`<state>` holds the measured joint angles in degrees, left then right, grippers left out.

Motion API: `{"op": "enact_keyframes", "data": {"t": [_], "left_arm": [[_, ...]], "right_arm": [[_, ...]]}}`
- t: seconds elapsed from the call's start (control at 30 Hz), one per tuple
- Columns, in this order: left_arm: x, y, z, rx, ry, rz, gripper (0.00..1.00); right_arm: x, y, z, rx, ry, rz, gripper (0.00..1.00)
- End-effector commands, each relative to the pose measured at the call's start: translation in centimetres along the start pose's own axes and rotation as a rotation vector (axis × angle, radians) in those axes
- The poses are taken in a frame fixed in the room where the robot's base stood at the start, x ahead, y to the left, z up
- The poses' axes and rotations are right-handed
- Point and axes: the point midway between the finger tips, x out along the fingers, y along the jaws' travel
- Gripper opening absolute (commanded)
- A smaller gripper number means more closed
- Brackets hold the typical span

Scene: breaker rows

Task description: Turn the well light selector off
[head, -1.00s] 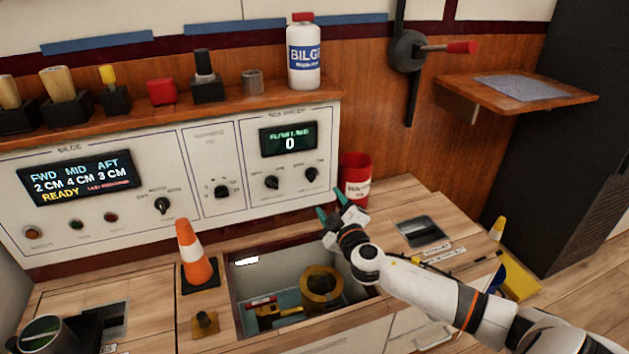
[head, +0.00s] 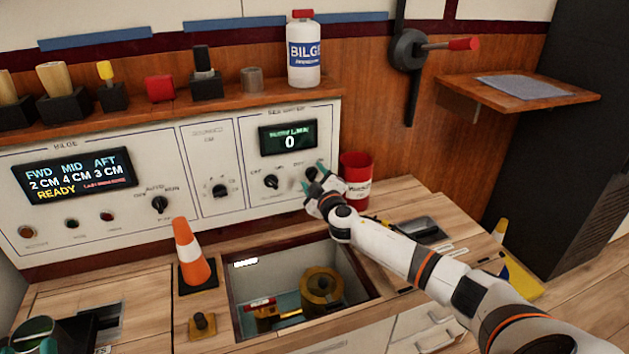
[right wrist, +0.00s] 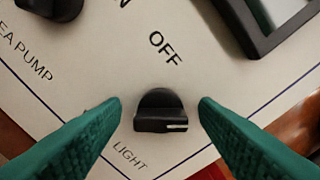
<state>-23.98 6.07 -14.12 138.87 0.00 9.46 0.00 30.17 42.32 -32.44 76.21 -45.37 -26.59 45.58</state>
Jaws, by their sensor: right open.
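The well light selector is a black rotary knob (right wrist: 160,108) above the word LIGHT on the white panel. In the right wrist view its white mark lies at the lower right side, and the word OFF is printed above it. In the head view the knob (head: 310,173) is at the panel's right end, partly hidden by my fingers. My right gripper (head: 314,177) is open, with its green fingers on either side of the knob. In the right wrist view gaps show between both fingers and the knob.
Another knob, the sea pump one (head: 271,181), sits left of the selector below a small display (head: 288,137). A red can (head: 356,180) stands close to the right of my gripper. An open compartment (head: 375,290) lies below, with an orange cone (head: 188,248) beside it.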

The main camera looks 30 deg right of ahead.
Motion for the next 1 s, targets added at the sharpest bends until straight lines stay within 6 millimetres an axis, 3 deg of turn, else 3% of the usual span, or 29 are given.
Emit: {"op": "enact_keyframes", "data": {"t": [0.27, 0.53, 1.0], "left_arm": [[0.01, -0.02, 0.11, 0.000, -0.006, 0.000, 0.35], [0.00, -0.01, 0.08, 0.000, -0.005, 0.000, 0.35], [0.11, 0.04, -0.57, 0.001, 0.042, 0.001, 0.35]], "right_arm": [[0.09, -0.02, 0.01, 0.000, 0.000, 0.000, 0.53], [0.07, -0.01, 0.00, 0.000, 0.000, 0.000, 0.11], [0.04, 0.03, -0.04, -0.125, 0.002, 0.000, 0.11]]}}
